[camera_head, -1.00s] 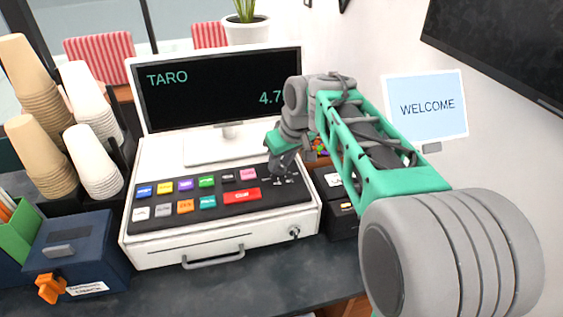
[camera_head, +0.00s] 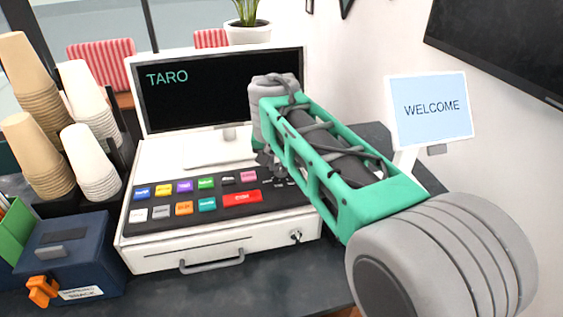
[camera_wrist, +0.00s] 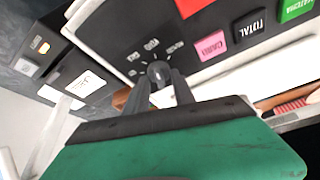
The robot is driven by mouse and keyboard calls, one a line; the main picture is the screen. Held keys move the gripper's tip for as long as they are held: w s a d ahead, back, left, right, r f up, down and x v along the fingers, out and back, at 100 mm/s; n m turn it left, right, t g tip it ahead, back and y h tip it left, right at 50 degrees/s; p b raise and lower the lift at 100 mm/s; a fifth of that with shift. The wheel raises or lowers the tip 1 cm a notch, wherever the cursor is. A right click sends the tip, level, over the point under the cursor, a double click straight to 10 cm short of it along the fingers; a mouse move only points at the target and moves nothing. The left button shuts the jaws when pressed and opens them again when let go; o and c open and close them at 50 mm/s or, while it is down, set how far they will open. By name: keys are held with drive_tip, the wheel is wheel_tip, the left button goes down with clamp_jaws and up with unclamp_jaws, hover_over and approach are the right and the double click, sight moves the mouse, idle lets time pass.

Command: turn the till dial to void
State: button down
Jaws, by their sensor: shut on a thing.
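The till (camera_head: 215,225) is a white register with a black key panel and a screen reading TARO. Its dial (camera_wrist: 158,71) is a small dark round knob at the panel's right end, with small white labels around it in the wrist view. My gripper (camera_wrist: 158,82) is over the dial, its two dark fingers closed on the knob's sides. The labels are too small and tilted to read surely, and so is the dial's pointing. In the head view my arm covers most of the dial, and the fingertips (camera_head: 266,160) show only partly.
Coloured keys (camera_head: 185,187) fill the panel left of the dial. A WELCOME sign (camera_head: 430,108) stands at right. Stacked cups (camera_head: 85,160) and a dark blue box (camera_head: 75,255) stand at left. A key lock (camera_head: 296,236) is on the drawer front.

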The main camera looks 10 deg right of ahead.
sight(279, 183)
idle(0.3)
drive_tip(key=c, duration=1.1)
unclamp_jaws()
drive_tip(key=shift+r, duration=0.1)
drive_tip(key=v, duration=0.7)
drive_tip(key=shift+s+a+r, duration=0.1)
drive_tip(key=shift+r, duration=0.25)
